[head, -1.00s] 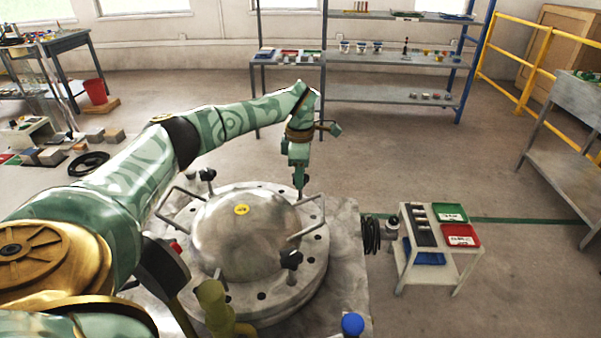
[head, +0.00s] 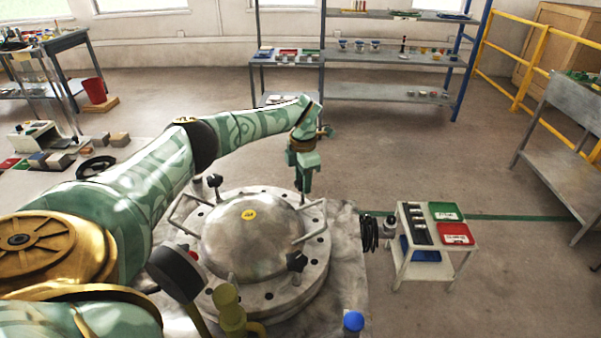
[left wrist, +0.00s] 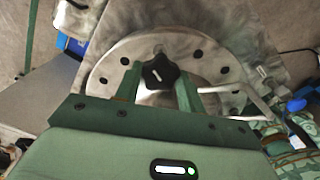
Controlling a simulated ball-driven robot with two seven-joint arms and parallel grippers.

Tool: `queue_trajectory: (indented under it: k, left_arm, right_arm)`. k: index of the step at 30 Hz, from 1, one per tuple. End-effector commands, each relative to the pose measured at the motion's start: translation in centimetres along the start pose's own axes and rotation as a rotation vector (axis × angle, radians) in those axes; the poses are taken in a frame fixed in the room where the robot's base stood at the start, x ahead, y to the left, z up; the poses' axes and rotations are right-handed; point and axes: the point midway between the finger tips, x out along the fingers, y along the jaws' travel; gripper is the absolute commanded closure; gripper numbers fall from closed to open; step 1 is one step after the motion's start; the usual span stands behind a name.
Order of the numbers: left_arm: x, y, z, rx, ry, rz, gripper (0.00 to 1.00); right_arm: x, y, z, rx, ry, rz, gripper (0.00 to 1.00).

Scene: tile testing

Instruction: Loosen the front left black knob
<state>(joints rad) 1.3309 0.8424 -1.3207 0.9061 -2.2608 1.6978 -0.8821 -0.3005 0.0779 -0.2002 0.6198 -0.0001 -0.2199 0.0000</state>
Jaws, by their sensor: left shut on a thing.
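A round metal vessel lid (head: 225,235) with a shiny dome and a flange with dark holes stands at the centre of the head view. One black knob (head: 215,182) sits at its far left and another (head: 296,261) at its near right. My left gripper (head: 304,190) points down at the flange's far right edge. In the left wrist view a black lobed knob (left wrist: 160,72) is between the fingers of my left gripper (left wrist: 158,84), which is shut on it. That knob is mostly hidden in the head view. My right gripper is not in view.
Bent metal handles (head: 172,212) stand on the flange. A dark gauge-like cylinder (head: 175,271), an olive valve (head: 230,308) and a blue knob (head: 353,321) are near the front. A small cart (head: 405,268) stands right of the vessel; floor beyond is clear.

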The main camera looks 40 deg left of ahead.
Motion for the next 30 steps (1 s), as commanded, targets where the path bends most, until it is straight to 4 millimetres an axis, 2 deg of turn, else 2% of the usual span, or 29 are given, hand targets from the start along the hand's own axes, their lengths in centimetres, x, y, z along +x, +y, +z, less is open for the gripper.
queue_trajectory:
  k: [1,12,30]
  left_arm:
    - [-0.6,0.0,0.1,-0.040,-0.003,0.002,0.84]
    - [-0.4,0.0,0.1,-0.393,-0.003,0.001,0.84]
    - [-0.2,0.0,0.1,-0.925,-0.002,0.000,0.84]
  right_arm:
    - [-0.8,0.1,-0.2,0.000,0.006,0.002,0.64]
    - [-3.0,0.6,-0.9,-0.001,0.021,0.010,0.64]
    - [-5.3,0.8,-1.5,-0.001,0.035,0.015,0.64]
